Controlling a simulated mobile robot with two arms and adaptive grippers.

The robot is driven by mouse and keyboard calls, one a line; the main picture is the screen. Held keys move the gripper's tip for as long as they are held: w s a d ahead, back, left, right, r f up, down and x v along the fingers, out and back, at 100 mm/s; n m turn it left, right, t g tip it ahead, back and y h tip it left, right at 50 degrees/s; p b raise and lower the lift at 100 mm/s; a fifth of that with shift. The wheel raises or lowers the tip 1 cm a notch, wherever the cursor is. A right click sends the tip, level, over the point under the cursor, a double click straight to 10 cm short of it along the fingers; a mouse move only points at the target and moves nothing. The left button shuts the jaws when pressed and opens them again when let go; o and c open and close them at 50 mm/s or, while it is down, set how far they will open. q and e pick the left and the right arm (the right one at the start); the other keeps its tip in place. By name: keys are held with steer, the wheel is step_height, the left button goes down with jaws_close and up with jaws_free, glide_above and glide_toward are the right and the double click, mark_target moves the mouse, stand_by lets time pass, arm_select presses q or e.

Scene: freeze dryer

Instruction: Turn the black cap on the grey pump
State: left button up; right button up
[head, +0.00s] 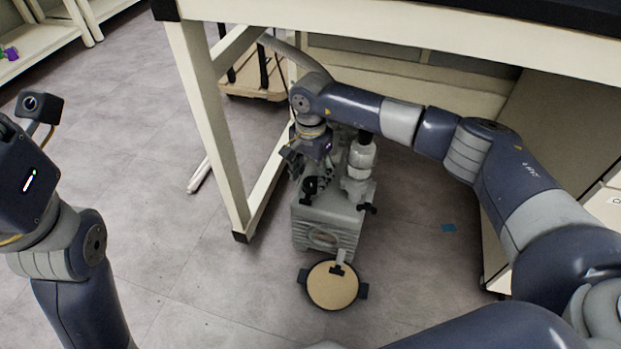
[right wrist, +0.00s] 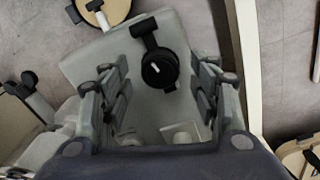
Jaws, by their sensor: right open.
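The grey pump (head: 325,226) stands on the floor under the bench. Its round black cap (head: 310,186) is on top at the left, and a second black knob (head: 367,208) is at its right side. My right gripper (head: 305,168) points down just above the cap. In the right wrist view, my right gripper (right wrist: 160,84) is open, with one finger on each side of the black cap (right wrist: 160,68) and visible gaps between. I cannot tell the exact height of the fingertips over the cap. My left arm is at the left edge; its fingers are out of view.
A round tan disc with a black rim (head: 332,284) lies in front of the pump. A clear bottle-like part (head: 361,157) rises from the pump. The bench leg (head: 215,130) stands close on the left. A wooden dolly (head: 254,85) is behind.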

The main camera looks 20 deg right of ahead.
mark_target(311, 183)
step_height(311, 183, up, 10)
stand_by(0.3)
stand_by(0.4)
